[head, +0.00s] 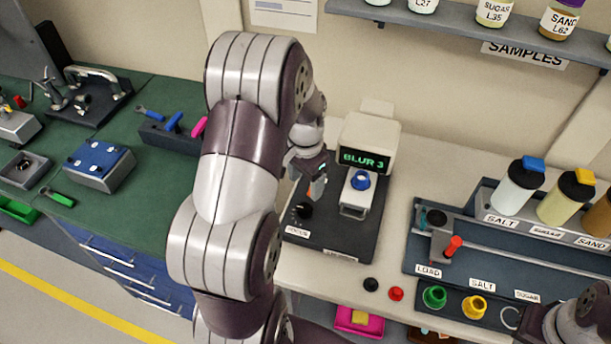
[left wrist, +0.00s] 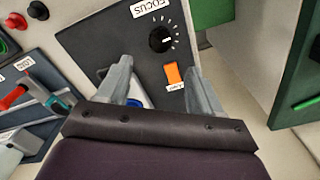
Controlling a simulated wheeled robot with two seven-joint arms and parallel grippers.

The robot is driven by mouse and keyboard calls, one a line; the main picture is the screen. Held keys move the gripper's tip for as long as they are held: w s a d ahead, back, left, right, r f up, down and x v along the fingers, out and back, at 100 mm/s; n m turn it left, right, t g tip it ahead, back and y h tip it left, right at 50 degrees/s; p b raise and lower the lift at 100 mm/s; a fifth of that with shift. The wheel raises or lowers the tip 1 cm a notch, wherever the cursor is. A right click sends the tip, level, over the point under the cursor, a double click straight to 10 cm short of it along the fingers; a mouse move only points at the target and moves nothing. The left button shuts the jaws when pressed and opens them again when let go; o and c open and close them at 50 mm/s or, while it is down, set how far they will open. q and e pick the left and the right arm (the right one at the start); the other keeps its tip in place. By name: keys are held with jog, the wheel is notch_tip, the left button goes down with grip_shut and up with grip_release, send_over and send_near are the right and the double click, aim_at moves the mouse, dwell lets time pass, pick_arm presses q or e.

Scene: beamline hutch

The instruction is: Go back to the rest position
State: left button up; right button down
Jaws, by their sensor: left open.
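My left gripper (head: 318,180) is open and empty, pointing down over the left part of the microscope-like device (head: 368,143), whose display reads "BLUR 3". In the left wrist view its two fingers (left wrist: 160,68) are spread apart, with the dark base plate beneath them. The black focus knob (head: 303,210) is close to the gripper and apart from it; it also shows in the left wrist view (left wrist: 162,40). An orange switch (left wrist: 173,73) lies beside the knob. A blue round piece (head: 360,180) sits on the device's stage. A right arm link of mine shows at the lower right; its gripper is not visible.
Black and red buttons (head: 396,294) are at the bench front. A green bench (head: 130,205) with tools is at left. A sample shelf (head: 450,20) is above.

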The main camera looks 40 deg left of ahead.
pick_arm(q)
notch_tip(320, 180, up, 3)
jog(key=shift+f, duration=0.1)
dwell(0.5)
jog(key=s+d+n, duration=0.1)
jog(key=s+d, duration=0.3)
jog(key=d, duration=0.2)
jog(key=s+d+n+t, duration=0.1)
jog(key=s+d, duration=0.4)
jog(key=d, duration=0.2)
jog(key=shift+d+r, duration=0.2)
jog(key=shift+d, duration=0.1)
jog(key=shift+d, duration=0.1)
